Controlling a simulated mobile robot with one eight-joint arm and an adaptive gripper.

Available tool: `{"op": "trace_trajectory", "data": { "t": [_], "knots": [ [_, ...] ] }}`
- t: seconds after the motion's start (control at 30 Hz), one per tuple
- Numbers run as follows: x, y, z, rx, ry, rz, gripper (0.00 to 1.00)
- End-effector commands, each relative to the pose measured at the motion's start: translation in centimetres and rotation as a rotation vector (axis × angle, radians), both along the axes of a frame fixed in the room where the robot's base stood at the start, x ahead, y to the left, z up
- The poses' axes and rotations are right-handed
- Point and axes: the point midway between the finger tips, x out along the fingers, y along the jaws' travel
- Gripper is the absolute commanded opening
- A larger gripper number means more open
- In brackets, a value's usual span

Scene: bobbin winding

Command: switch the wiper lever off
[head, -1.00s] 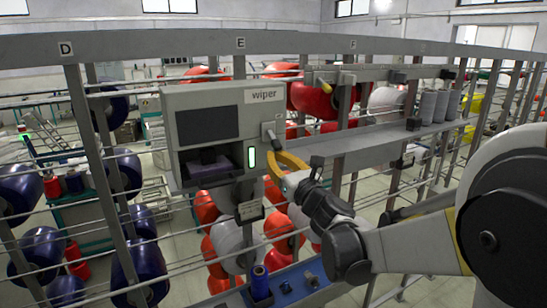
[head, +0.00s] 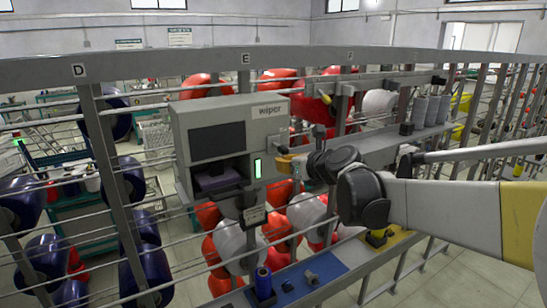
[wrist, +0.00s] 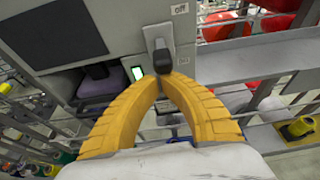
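The grey wiper box (head: 222,110) is fixed on the rack, with a dark screen, an open bay and a lit green indicator (head: 257,168). In the wrist view, the wiper lever (wrist: 160,58) has a black end hanging down from its grey mount. An "off" label (wrist: 180,9) sits above it to the right. My gripper (wrist: 163,80) has its yellow fingers arched together, tips meeting just below the black end, very close to it. Whether they touch it cannot be told.
Rack posts and thin horizontal rails surround the box. A grey shelf with several grey spools (head: 431,110) is to the right. Red and blue bobbins hang behind and below. A blue tray (head: 325,272) with a blue spool (head: 263,283) lies below.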

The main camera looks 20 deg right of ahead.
Motion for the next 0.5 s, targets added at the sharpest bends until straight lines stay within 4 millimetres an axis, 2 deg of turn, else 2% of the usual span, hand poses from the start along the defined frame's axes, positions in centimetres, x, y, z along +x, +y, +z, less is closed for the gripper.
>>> {"op": "trace_trajectory", "data": {
  "t": [0.03,0.5],
  "knots": [
    [-0.1,0.0,0.8,-0.011,0.041,0.002,0.00],
    [-0.4,-0.1,2.7,-0.008,0.034,0.000,0.00]
  ]
}}
